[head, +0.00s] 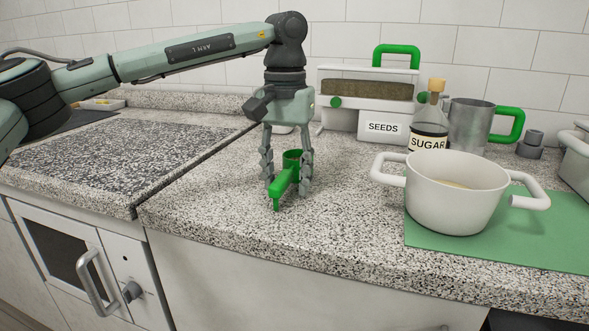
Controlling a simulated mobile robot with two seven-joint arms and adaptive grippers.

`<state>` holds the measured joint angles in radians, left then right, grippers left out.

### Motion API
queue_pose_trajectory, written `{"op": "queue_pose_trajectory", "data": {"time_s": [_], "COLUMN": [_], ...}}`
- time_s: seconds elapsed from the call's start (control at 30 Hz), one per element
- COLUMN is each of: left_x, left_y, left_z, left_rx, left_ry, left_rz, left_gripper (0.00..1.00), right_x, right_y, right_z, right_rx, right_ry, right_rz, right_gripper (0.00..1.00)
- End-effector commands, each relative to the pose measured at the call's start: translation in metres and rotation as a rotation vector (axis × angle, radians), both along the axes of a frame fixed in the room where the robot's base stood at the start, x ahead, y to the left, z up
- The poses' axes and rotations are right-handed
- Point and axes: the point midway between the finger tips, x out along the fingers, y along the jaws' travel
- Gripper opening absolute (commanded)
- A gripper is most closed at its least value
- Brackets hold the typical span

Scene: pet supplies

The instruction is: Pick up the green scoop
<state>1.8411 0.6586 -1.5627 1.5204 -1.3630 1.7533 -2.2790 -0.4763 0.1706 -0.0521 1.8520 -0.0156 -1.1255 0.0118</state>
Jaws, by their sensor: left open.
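The green scoop (284,180) stands on the speckled counter, its round cup at the back and its handle pointing toward the front. My left gripper (287,190) points straight down over it. Its two fingers are open, one on each side of the scoop. I cannot tell whether either finger touches it. My right gripper is not in view.
A white pot (455,205) stands on a green mat (550,235) at the right. Behind are a seeds dispenser (365,95), a sugar bottle (430,125) and a metal mug (470,125) with a green handle. The counter left of the scoop is clear.

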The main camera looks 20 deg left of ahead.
Motion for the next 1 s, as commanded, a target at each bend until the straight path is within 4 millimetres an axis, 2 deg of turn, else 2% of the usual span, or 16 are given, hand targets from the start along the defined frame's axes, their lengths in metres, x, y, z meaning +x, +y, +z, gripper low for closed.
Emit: {"op": "queue_pose_trajectory", "data": {"time_s": [0.13,0.4,0.5,0.87,1.0], "left_x": [0.0,0.0,0.0,0.0,0.0], "left_y": [0.0,0.0,0.0,0.0,-0.001], "left_z": [0.0,0.001,0.001,0.002,0.008], "left_rx": [0.0,0.0,0.0,0.0,0.0], "left_ry": [0.0,0.0,0.0,-0.001,-0.002], "left_rz": [0.0,0.0,0.0,0.0,0.0], "left_gripper": [0.43,0.1,0.0,0.0,0.0], "right_x": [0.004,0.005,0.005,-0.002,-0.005], "right_y": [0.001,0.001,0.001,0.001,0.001], "right_z": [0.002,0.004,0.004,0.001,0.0], "right_rx": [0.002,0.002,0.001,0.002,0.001], "right_ry": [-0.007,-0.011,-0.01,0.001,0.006], "right_rz": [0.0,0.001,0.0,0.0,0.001], "right_gripper": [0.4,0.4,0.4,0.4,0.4]}}
